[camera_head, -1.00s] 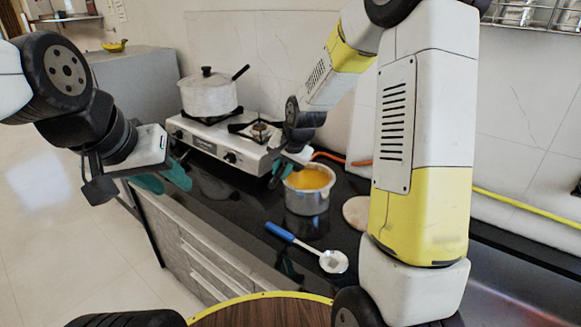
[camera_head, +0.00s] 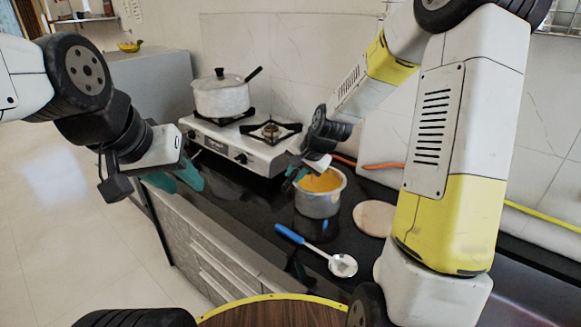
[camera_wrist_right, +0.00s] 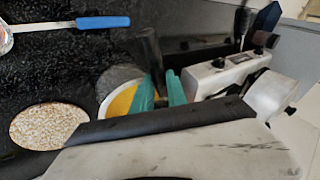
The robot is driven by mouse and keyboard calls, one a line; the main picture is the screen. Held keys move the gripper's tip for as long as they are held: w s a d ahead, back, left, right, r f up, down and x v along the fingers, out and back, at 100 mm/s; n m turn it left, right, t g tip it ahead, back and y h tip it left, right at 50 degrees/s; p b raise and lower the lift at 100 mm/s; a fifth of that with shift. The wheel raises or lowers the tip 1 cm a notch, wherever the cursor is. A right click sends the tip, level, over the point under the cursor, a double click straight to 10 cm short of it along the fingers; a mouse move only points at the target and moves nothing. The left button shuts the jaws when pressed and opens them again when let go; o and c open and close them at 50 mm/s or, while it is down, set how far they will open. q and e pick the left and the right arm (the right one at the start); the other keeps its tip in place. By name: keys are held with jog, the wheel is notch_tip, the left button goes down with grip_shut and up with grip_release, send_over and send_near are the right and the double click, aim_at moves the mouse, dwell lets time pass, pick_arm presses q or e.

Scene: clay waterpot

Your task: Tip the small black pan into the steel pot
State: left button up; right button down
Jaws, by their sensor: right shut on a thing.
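The steel pot (camera_head: 317,205), with orange-yellow contents, stands upright on the black counter; it also shows in the right wrist view (camera_wrist_right: 117,78). My right gripper (camera_head: 292,180) is at the pot's left rim, its teal fingers (camera_wrist_right: 160,92) over the pot's edge in the wrist view. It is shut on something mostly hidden. A dark, handle-like shape (camera_wrist_right: 149,50) shows by the fingers, probably the small black pan; its bowl and tilt cannot be made out. My left gripper (camera_head: 174,182) is open and empty, at the counter's left front edge.
A two-burner stove (camera_head: 240,150) with a lidded pot (camera_head: 221,99) stands behind. A blue-handled ladle (camera_head: 318,252) lies in front of the steel pot, and a round board (camera_head: 374,218) lies right of it. An orange hose (camera_head: 380,166) runs along the wall.

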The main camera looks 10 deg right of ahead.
jog(key=shift+d, duration=0.2)
dwell(0.4)
jog(key=shift+s+d+t+y, duration=0.2)
jog(key=shift+t+y, duration=0.2)
jog(key=shift+y, duration=0.2)
jog(key=shift+w+a+r, duration=0.1)
jog(key=shift+a, duration=0.05)
jog(key=shift+a+r, duration=0.2)
jog(key=shift+r, duration=0.15)
jog(key=shift+w+a+r+g+h, duration=0.15)
jog(key=shift+r+g+h, duration=0.15)
jog(key=shift+r, duration=0.25)
jog(key=shift+w+a+r+g+h, duration=0.1)
jog(key=shift+r+g+h, duration=0.1)
jog(key=shift+r+h, duration=0.3)
